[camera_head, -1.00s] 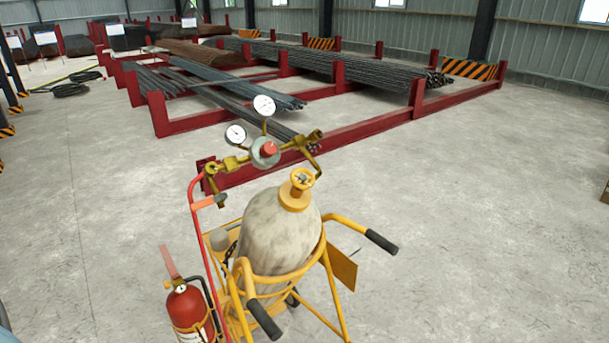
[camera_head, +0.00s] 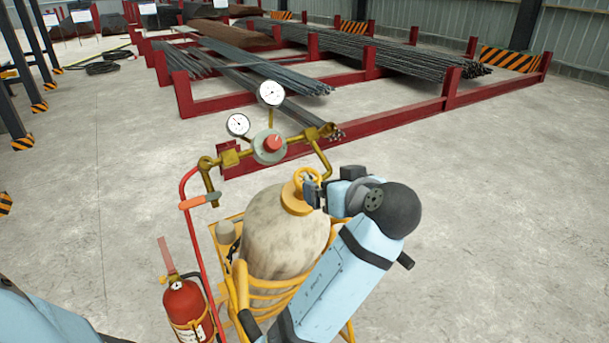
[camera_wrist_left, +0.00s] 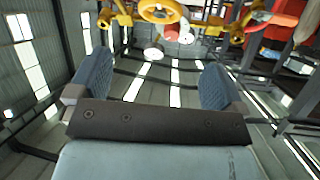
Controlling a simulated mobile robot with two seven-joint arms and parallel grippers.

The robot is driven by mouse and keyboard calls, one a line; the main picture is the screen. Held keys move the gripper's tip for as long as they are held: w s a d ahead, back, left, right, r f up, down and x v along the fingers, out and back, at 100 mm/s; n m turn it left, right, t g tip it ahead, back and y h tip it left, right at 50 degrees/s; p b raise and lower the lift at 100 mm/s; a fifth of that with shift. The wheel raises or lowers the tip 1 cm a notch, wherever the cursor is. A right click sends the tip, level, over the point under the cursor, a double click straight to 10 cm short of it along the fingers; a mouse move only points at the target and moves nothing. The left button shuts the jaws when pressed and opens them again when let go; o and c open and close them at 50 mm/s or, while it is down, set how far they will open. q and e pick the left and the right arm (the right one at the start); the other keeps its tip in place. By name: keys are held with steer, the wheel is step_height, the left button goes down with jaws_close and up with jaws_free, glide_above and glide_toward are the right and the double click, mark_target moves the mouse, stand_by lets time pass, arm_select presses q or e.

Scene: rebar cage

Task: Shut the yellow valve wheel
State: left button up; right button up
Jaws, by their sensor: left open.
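The yellow valve wheel (camera_head: 304,181) sits on top of the pale grey cylinder (camera_head: 285,235). My right gripper (camera_head: 313,192) is at the wheel's right side, its dark fingers overlapping the rim; whether they grip it is hidden. In the left wrist view, my left gripper (camera_wrist_left: 160,78) is open and empty, with its fingers wide apart. The wheel also shows there (camera_wrist_left: 160,10), at the top edge beyond the fingers and not between them. My left gripper is outside the head view, where only a blue part of my left arm shows at the bottom left.
A regulator (camera_head: 270,146) with two round gauges stands just behind the wheel. A red hose (camera_head: 194,250) runs down the cart's left side. A red fire extinguisher (camera_head: 187,308) stands left of the yellow cart (camera_head: 242,283). Red racks (camera_head: 405,113) with rebar lie behind; floor to the right is clear.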

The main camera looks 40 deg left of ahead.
mark_target(308, 177)
arm_select(q)
steer(key=b+x, duration=0.2)
steer(key=x, duration=0.3)
steer(key=b+x, duration=0.3)
steer(key=x, duration=0.3)
steer(key=shift+f, duration=0.3)
steer(key=shift+x, duration=0.9)
steer(key=shift+r, duration=0.15)
steer(key=c, duration=0.9)
